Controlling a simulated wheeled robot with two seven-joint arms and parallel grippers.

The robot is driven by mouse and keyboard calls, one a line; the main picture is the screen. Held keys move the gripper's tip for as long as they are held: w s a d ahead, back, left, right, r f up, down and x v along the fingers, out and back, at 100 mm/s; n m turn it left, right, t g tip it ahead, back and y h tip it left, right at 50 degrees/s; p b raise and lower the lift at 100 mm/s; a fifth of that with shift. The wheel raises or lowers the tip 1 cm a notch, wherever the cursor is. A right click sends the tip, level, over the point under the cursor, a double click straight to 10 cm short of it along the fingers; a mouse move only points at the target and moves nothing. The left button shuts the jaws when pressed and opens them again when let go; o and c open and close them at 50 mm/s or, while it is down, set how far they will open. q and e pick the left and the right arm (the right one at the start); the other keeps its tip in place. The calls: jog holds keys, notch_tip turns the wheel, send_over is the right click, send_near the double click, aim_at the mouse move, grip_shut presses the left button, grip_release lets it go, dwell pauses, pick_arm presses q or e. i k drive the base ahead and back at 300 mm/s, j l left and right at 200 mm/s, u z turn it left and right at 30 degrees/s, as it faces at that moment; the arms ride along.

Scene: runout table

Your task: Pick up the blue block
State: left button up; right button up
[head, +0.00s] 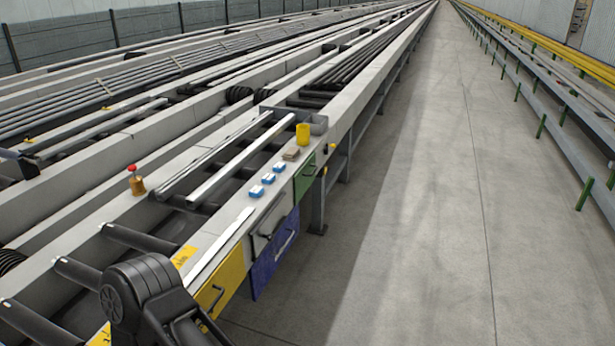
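Three small blue blocks lie in a row on the light grey ledge of the runout table (232,238). The nearest blue block (256,191) is followed by a middle blue block (268,179) and a far blue block (279,167). They sit apart from each other, and their tops look partly pale. A black jointed arm link of mine rises at the bottom left, well short of the blocks. Neither of my grippers can be made out in this view, and nothing is seen touching the blocks.
Beyond the blocks are a brown block (291,154), a yellow cup (303,134) and a grey bin (318,124). Yellow (226,279), blue (275,254) and green (305,176) drawer fronts face the aisle. A red-topped brass object (136,182) stands left. The floor (430,220) is clear.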

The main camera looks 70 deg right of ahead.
aim_at(279, 167)
jog(key=l+z, duration=0.4)
jog(key=i+l+z, duration=0.1)
jog(key=l+z, duration=0.15)
jog(key=z, duration=0.15)
jog(key=i+l+z, duration=0.15)
jog(key=l+z, duration=0.25)
jog(key=i+l+z, duration=0.1)
jog(key=i+l, duration=0.2)
jog(key=l, duration=0.2)
jog(key=i+l+z, duration=0.1)
jog(key=i+l, duration=0.25)
jog(key=l, duration=0.15)
jog(key=i+l, duration=0.35)
jog(key=l+z, duration=0.05)
jog(key=l, duration=0.05)
